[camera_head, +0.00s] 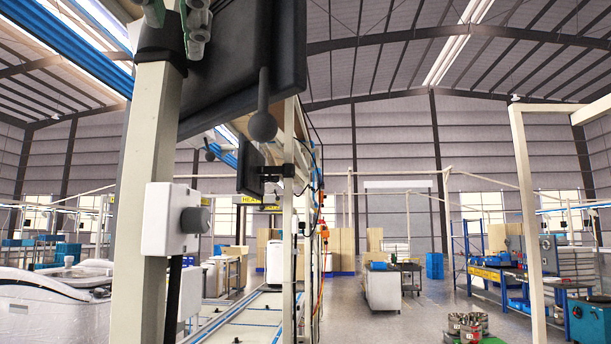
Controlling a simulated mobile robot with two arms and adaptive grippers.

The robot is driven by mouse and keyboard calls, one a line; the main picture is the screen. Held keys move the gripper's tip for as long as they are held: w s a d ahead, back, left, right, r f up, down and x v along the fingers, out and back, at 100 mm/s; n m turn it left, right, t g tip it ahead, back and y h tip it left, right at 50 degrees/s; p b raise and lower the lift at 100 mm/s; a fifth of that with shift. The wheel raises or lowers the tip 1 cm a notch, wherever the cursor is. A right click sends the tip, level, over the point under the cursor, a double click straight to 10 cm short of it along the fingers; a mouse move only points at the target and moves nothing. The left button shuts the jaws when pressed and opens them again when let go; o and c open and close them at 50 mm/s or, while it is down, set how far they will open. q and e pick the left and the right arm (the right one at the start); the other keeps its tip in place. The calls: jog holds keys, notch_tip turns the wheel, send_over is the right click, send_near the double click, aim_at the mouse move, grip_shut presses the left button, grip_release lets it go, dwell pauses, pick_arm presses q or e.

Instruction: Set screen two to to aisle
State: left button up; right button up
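A large dark screen (245,55) is mounted high on a pale post (150,160), close to me and seen at a steep angle. A dark ball-ended handle (263,122) hangs at its lower edge. A smaller dark screen (250,168) is fixed to a frame farther back, also turned steeply. I cannot tell which one is screen two, and no picture on either is readable. A white box with a grey knob (195,220) is on the post below the large screen. I cannot make out either of my grippers.
A conveyor-like line (240,318) runs along the left behind the post. A white rounded machine (45,305) stands at lower left. A white cabinet (382,288) and blue workbenches (590,320) stand to the right. Grey floor (400,325) is open between them.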

jog(key=v, duration=0.8)
jog(key=shift+s+d, duration=0.1)
jog(key=shift+s, duration=0.05)
